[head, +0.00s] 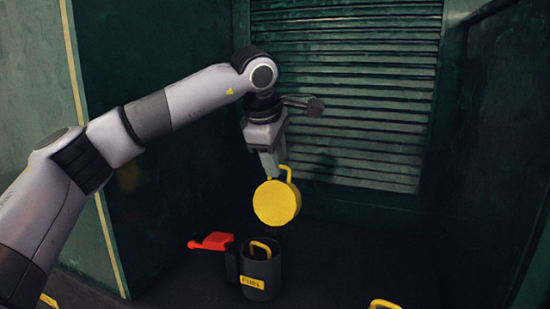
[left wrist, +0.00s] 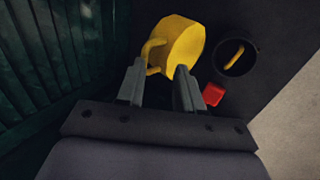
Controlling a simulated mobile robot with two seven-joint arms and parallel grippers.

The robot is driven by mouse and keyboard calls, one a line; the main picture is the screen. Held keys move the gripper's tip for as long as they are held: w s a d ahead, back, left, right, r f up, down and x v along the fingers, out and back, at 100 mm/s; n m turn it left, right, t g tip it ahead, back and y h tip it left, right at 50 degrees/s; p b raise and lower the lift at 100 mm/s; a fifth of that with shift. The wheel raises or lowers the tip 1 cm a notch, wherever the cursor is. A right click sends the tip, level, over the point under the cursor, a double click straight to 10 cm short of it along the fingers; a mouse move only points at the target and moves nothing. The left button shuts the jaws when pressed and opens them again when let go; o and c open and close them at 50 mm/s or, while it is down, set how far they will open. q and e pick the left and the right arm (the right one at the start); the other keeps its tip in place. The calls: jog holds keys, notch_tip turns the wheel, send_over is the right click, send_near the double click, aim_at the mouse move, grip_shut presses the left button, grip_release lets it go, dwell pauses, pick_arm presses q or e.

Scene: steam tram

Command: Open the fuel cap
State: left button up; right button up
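A round yellow cap (head: 277,203) with a loop handle is in the air just above the dark fuel filler (head: 264,280), which has a yellow FUEL label. The cap is tilted, its flat face towards the head camera. My left gripper (head: 272,170) is at the cap's handle and appears to hold it. In the left wrist view, the handle of the cap (left wrist: 183,43) lies between the fingertips (left wrist: 160,70). The filler's round opening (left wrist: 236,58) is uncovered, with a yellow loop inside. My right gripper is not in view.
A red lever (head: 212,241) sticks out left of the filler; it also shows in the left wrist view (left wrist: 213,94). A slatted green panel (head: 345,100) stands behind. Green walls flank the recess. A yellow loop (head: 384,304) shows at the bottom edge.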

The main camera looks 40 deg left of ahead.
pick_arm(q)
jog(key=v, duration=0.7)
jog(key=shift+r, duration=0.1)
jog(key=shift+s, duration=0.1)
dwell(0.4)
